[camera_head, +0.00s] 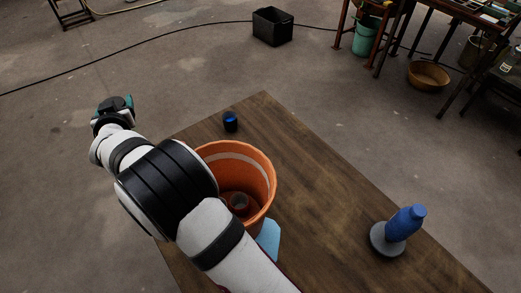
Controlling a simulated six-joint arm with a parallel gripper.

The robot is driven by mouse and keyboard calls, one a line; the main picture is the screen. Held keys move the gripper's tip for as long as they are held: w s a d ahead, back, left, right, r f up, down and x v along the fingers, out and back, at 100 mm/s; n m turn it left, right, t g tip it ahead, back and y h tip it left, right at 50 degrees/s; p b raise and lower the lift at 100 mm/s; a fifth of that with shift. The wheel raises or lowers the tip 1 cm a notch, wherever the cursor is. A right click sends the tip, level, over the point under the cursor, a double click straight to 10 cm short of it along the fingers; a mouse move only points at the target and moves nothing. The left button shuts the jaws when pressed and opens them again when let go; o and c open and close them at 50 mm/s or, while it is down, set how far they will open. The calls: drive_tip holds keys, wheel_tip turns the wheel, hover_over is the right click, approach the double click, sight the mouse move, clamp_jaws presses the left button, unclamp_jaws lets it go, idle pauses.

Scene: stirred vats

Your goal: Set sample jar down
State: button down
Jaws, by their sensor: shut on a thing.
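My gripper (113,110) is at the far left, beyond the left edge of the table, over the floor in this view. It is shut on the sample jar, which is mostly hidden by the gripper. Only a small teal patch shows at its far side, and I cannot tell whether that is the jar or part of the gripper. A small dark cylinder with a blue top (230,121) stands on the wooden table (325,200) near its far corner, apart from my gripper.
An orange vat (262,170) with a reddish-brown object inside stands on the table, partly behind my arm. A light blue item (269,240) is beside it. A blue bottle-like object (402,224) leans on a grey round base at the right. The table's middle is clear.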

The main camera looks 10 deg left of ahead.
wheel_tip(320, 180, up, 4)
drive_tip(key=shift+f, duration=0.2)
drive_tip(key=w+d+r+m+t+h, duration=0.1)
drive_tip(key=w+d, duration=0.4)
drive_tip(key=d, duration=0.5)
drive_tip(key=w+d+m+h, duration=0.1)
drive_tip(key=w+d+h, duration=0.1)
drive_tip(key=w+d, duration=0.5)
drive_tip(key=w+d+r+m+t+h, duration=0.1)
drive_tip(key=w+d+m, duration=0.15)
drive_tip(key=d, duration=0.95)
drive_tip(key=s+d+f+m+h, duration=0.1)
drive_tip(key=s+d+f+h, duration=0.15)
drive_tip(key=d, duration=1.15)
drive_tip(key=s+d+f+h, duration=0.1)
drive_tip(key=s+d, duration=0.3)
drive_tip(key=d, duration=0.9)
wheel_tip(320, 180, down, 10)
drive_tip(key=shift+y, duration=0.25)
drive_tip(key=shift+w+a+f, duration=0.9)
drive_tip(key=shift+a+f, duration=0.9)
drive_tip(key=shift+f, duration=0.05)
drive_tip(key=shift+w+a+f, duration=0.9)
drive_tip(key=shift+a+f, duration=0.9)
drive_tip(key=shift+a, duration=0.05)
drive_tip(key=shift+w+a+f, duration=0.9)
drive_tip(key=shift+a+f, duration=0.9)
drive_tip(key=shift+f, duration=0.05)
